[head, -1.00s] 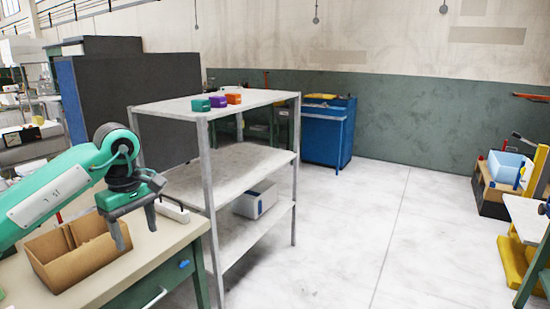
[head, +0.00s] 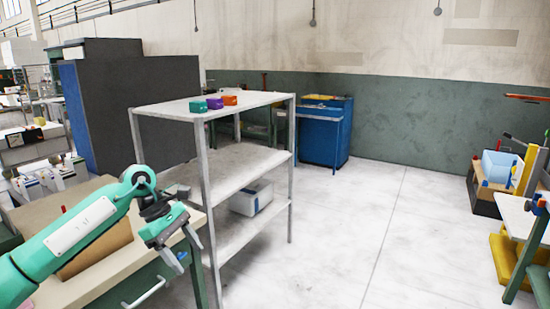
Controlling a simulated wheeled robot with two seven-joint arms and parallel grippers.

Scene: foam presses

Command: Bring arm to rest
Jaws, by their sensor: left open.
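My left arm comes in from the lower left of the head view, green with dark joints. My left gripper (head: 186,258) is open and empty, with its fingers pointing down and to the right. It hangs over or just in front of the right end of the workbench, near the shelf's left front leg. No contact with the bench or shelf can be made out. My right gripper is not in view.
The workbench (head: 112,281) carries a cardboard box (head: 100,250), partly hidden by my arm. A metal shelf (head: 235,163) stands close behind, with green (head: 198,107), purple (head: 215,103) and orange (head: 230,100) blocks on top.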

